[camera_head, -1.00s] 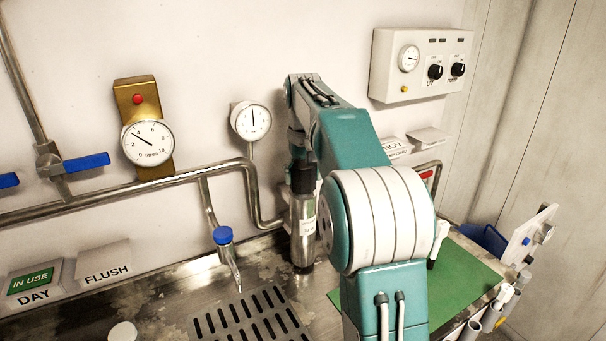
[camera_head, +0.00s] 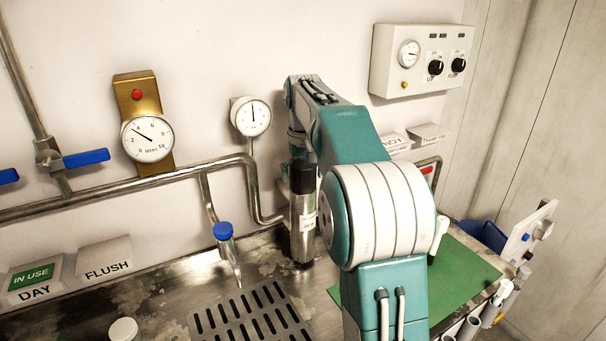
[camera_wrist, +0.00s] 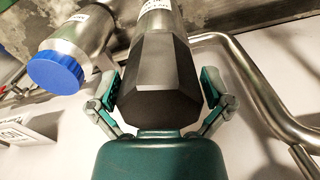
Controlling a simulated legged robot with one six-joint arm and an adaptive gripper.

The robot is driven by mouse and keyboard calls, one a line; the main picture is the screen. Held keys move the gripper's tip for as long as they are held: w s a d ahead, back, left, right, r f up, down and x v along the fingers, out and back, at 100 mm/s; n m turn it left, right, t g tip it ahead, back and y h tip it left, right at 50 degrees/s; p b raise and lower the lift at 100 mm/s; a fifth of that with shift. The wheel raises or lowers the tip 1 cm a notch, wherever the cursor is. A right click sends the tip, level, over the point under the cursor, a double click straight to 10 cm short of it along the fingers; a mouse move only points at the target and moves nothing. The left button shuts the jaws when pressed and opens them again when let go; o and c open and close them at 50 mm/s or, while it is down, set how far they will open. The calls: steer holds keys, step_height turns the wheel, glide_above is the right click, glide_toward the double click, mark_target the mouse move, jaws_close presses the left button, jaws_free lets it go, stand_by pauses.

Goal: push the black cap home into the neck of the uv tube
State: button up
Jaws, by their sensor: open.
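The black cap (camera_head: 302,177) sits on top of the upright steel uv tube (camera_head: 303,240), beside my arm in the head view. I cannot tell how deep it sits in the neck. In the wrist view the faceted black cap (camera_wrist: 165,80) fills the middle, with the steel tube (camera_wrist: 158,22) beyond it. My gripper (camera_wrist: 160,92) is open, with one finger on each side of the cap. The left finger shows a small gap from the cap; the right one is close to it, and contact is unclear. In the head view my gripper is not clearly seen.
Bent steel piping (camera_head: 252,190) runs close behind the tube. A green mat (camera_head: 460,272) lies to the right. In the wrist view a blue-capped steel cylinder (camera_wrist: 75,50) is close on the left.

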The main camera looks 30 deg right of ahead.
mark_target(303, 164)
step_height(303, 164, up, 12)
steer(key=shift+f, duration=0.1)
stand_by(0.5)
stand_by(0.6)
